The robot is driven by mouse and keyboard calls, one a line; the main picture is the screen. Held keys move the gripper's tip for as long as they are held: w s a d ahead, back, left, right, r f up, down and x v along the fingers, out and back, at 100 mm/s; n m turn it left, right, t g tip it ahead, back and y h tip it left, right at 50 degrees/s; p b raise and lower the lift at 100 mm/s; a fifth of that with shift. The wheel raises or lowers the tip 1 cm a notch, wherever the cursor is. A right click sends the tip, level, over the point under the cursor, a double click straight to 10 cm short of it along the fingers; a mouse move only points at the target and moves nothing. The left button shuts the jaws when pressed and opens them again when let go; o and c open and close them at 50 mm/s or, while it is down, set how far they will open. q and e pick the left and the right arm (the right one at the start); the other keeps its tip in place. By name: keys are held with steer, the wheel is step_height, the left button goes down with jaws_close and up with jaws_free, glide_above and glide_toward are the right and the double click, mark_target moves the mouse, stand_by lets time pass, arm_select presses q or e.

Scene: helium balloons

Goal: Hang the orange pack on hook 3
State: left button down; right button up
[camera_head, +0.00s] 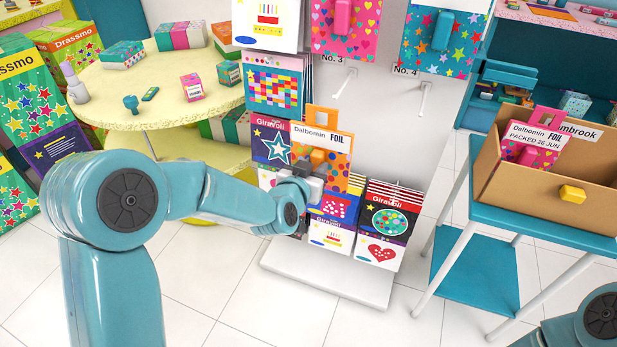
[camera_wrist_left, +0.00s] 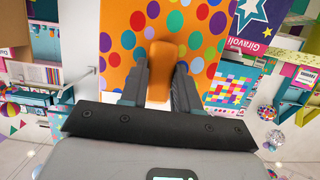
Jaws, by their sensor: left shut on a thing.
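The orange pack (camera_head: 337,168) has coloured dots, a white "Dalbomin FOIL" label and an orange knob on its front. My left gripper (camera_head: 308,170) is shut on that knob and holds the pack upright in front of the display stand. In the left wrist view the orange knob (camera_wrist_left: 164,65) sits between the two fingers (camera_wrist_left: 160,82), with the dotted pack face (camera_wrist_left: 205,45) behind it. Hook 3 (camera_head: 344,82), under the "No. 3" label, is bare and lies above and slightly right of the pack. My right gripper is out of view.
Hook 4 (camera_head: 425,98) is bare, to the right. Packs of gift bags (camera_head: 383,222) fill the lower stand, close behind the held pack. A cardboard box (camera_head: 545,190) with a pink pack (camera_head: 532,152) stands on a blue trolley at right. A yellow table (camera_head: 140,95) is at left.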

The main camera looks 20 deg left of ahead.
arm_select(q)
steer(key=shift+w, duration=2.85)
steer(key=shift+w, duration=0.25)
steer(key=shift+w+d, duration=0.1)
steer(key=shift+w, duration=0.25)
steer(key=shift+s, duration=0.15)
steer(key=shift+w, duration=1.15)
steer(key=shift+w, duration=0.25)
steer(key=shift+w+p, duration=0.3)
steer(key=shift+w, duration=0.35)
steer(key=shift+w, duration=0.15)
